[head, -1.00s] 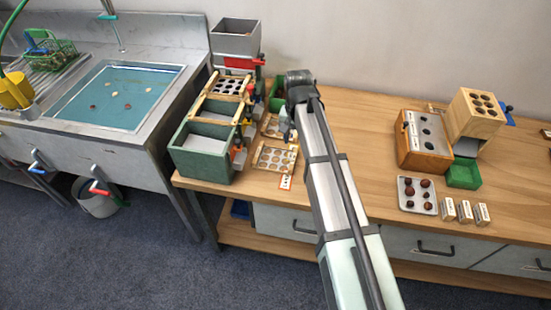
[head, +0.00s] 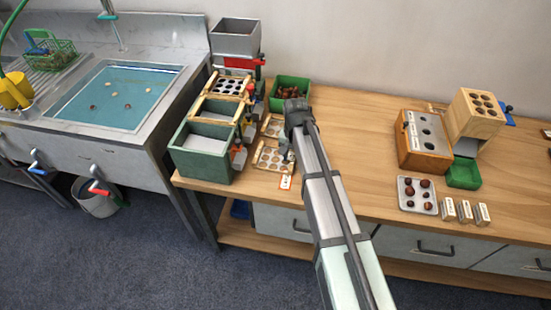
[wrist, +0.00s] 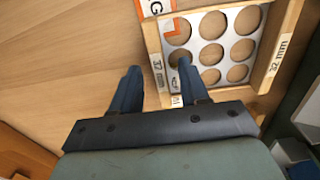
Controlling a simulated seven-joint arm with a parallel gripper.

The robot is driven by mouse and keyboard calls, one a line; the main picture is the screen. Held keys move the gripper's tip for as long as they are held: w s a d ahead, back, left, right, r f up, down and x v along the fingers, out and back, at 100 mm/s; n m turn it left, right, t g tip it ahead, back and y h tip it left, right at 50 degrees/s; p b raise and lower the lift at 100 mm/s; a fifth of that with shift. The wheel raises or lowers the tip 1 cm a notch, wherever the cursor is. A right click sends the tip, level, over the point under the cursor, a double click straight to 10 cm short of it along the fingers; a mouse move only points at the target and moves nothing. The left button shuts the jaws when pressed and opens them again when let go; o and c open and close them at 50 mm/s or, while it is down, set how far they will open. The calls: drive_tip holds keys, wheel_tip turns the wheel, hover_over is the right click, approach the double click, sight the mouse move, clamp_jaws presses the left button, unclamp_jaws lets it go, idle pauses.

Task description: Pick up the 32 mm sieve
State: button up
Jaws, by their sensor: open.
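The 32 mm sieve (wrist: 211,48) is a light plate with round holes in a wooden frame, with "32 mm" labels on its side rails. In the head view it appears to be the front sieve (head: 268,158) lying on the bench. My gripper (wrist: 160,70) is open. In the wrist view its two dark fingers appear on either side of the sieve's left rail, the right one over the plate's edge. I cannot tell their height or any contact. In the head view my gripper (head: 285,150) is partly hidden by my arm at the sieve's right side.
A second sieve (head: 272,127) lies just behind. A green bin (head: 201,152) and stacked sieve rack stand to the left. A green tray of chestnuts (head: 290,82) is behind. An orange-marked card (head: 286,182) lies at the front. The bench to the right is clear up to the wooden box (head: 424,158).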

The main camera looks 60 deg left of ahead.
drive_tip(key=shift+f, duration=0.4)
drive_tip(key=shift+c, duration=0.3)
clamp_jaws()
